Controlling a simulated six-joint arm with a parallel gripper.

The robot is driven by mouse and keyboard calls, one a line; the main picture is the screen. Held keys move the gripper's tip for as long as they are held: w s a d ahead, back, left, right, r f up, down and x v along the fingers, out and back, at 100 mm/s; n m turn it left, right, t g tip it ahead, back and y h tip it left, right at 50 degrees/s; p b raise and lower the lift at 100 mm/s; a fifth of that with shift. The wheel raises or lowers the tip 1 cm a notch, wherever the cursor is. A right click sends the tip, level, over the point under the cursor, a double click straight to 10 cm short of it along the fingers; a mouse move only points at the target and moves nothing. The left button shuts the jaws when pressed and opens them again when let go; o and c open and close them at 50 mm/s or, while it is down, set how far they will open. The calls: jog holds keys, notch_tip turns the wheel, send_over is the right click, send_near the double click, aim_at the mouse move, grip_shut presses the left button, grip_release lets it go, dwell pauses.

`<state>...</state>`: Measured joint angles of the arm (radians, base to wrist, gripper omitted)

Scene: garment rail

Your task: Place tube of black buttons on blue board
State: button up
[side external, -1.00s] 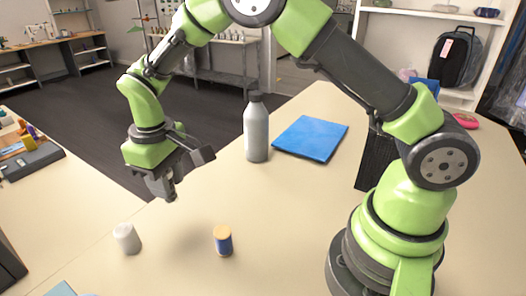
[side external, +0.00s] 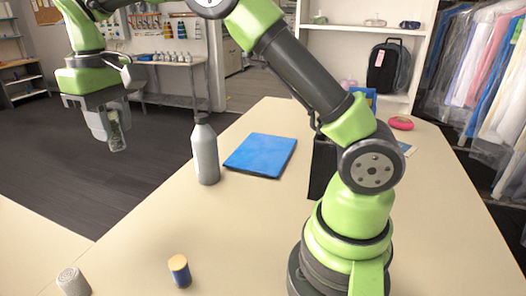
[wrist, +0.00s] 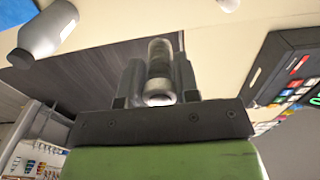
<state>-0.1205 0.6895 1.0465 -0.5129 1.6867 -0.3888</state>
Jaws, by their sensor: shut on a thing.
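A tube with dark contents (side external: 117,138) is in my gripper (side external: 106,126), raised at the upper left of the side view, beyond the table's left edge. The wrist view shows the tube (wrist: 159,70) clear-walled with a pale end, between the fingers of my gripper (wrist: 158,82), which is shut on it. Its individual buttons are too small to make out. The blue board (side external: 260,155) lies flat on the table in the side view, to the right of my gripper, with nothing on it.
A grey bottle (side external: 205,152) stands just left of the board; it also shows in the wrist view (wrist: 46,32). A blue and tan spool (side external: 179,271) and a white cylinder (side external: 73,282) stand near the front. A dark keypad device (wrist: 290,75) shows at the wrist view's right.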

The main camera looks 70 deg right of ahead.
jog(key=d+m, duration=0.5)
jog(key=d, duration=0.7)
jog(key=m, duration=1.1)
send_over(265, 161)
notch_tip(265, 161, down, 16)
jog(key=shift+s+d+f, duration=0.1)
jog(key=shift+f, duration=2.45)
jog(key=shift+f, duration=0.1)
jog(key=o, duration=0.9)
